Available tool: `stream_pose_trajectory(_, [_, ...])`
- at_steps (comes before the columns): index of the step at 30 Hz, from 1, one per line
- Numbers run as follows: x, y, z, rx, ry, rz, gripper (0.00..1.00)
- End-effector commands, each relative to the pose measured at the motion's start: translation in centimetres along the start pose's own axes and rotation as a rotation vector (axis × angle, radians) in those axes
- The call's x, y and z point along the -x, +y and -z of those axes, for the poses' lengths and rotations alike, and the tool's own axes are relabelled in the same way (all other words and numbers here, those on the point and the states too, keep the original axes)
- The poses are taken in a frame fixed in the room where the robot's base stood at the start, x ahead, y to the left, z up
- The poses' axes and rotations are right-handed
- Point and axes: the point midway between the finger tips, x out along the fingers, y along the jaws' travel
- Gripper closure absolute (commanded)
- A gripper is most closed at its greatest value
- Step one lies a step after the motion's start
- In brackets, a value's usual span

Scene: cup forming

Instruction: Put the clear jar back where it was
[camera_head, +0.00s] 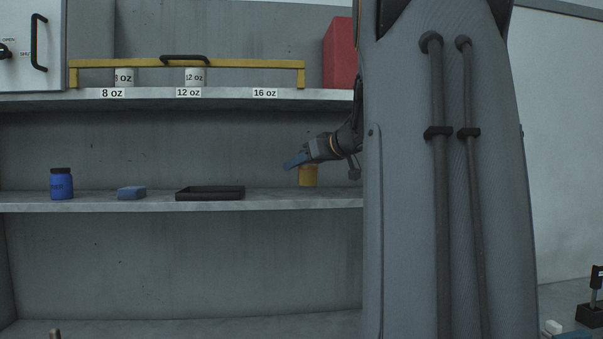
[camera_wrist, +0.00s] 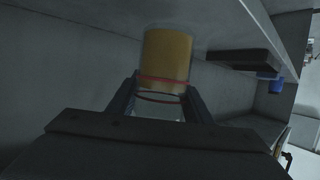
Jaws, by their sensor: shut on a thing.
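The clear jar (camera_head: 308,176), with orange-yellow contents, is at the right part of the middle shelf (camera_head: 90,203). My gripper (camera_head: 302,158) is shut on its upper part, reaching in from the right. The jar looks upright, with its base at or just above the shelf; I cannot tell whether it touches. In the wrist view the jar (camera_wrist: 167,55) shows its yellow body, a red band and a clear end between the two dark fingers of my gripper (camera_wrist: 163,88).
Left of the jar on the same shelf are a black tray (camera_head: 210,193), a blue sponge-like block (camera_head: 131,193) and a blue jar (camera_head: 62,185). Clear shelf lies between tray and jar. Above, a yellow bar (camera_head: 245,64) fronts two cups; a red box (camera_head: 338,55) stands right.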

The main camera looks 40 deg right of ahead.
Motion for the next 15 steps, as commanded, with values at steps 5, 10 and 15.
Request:
stream_pose_trajectory(5, [-0.9,0.2,-1.8,-0.001,-0.001,0.001,0.84])
stream_pose_trajectory(10, [-1.1,0.2,-1.9,0.000,0.000,0.000,0.84])
stream_pose_trajectory(15, [-1.1,0.2,-2.0,0.000,0.000,0.001,0.84])
